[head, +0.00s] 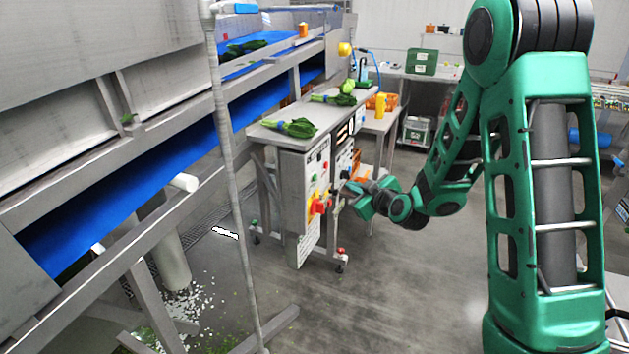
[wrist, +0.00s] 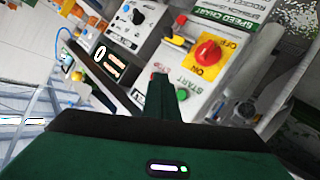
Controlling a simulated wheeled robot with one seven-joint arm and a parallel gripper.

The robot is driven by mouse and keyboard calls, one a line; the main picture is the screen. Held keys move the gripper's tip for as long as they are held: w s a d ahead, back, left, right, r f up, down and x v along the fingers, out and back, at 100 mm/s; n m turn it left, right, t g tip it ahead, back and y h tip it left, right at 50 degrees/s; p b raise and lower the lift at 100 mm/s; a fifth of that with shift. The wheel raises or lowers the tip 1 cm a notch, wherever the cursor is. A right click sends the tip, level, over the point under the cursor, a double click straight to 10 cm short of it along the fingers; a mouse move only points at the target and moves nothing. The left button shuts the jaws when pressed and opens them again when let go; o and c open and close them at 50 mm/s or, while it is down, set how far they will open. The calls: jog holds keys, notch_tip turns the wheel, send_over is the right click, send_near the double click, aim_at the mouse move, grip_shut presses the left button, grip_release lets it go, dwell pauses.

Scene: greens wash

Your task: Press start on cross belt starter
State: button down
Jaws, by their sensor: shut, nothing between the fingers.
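A light grey starter box (wrist: 222,62) fills the right of the wrist view. It carries a red rotary switch on a yellow OFF-marked plate (wrist: 208,52), a START label and a green button (wrist: 182,94). I cannot read a name saying it is the cross belt starter. The red switch (head: 320,206) also shows in the head view, on the cabinet's front. My gripper (wrist: 163,80) is shut and empty, its fingertips just left of the green button in the wrist view. Contact cannot be told. In the head view my gripper (head: 345,188) is close to the cabinet front, right of the red switch.
A second panel (wrist: 132,22) with a dark knob stands beside the box. Leafy greens (head: 295,127) lie on the steel top (head: 270,133) above. A blue conveyor belt (head: 130,210) runs along the left, behind a thin upright pole (head: 228,150). Open floor (head: 390,290) lies in front.

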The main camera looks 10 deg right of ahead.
aim_at(314, 177)
jog(key=w+a, duration=0.4)
jog(key=a, duration=0.2)
jog(key=shift+w+a, duration=0.25)
jog(key=shift+w, duration=0.1)
jog(key=shift+a, duration=0.1)
dwell(1.9)
jog(key=shift+w+a+r, duration=0.1)
jog(key=shift+w+a, duration=0.1)
jog(key=shift+a, duration=0.05)
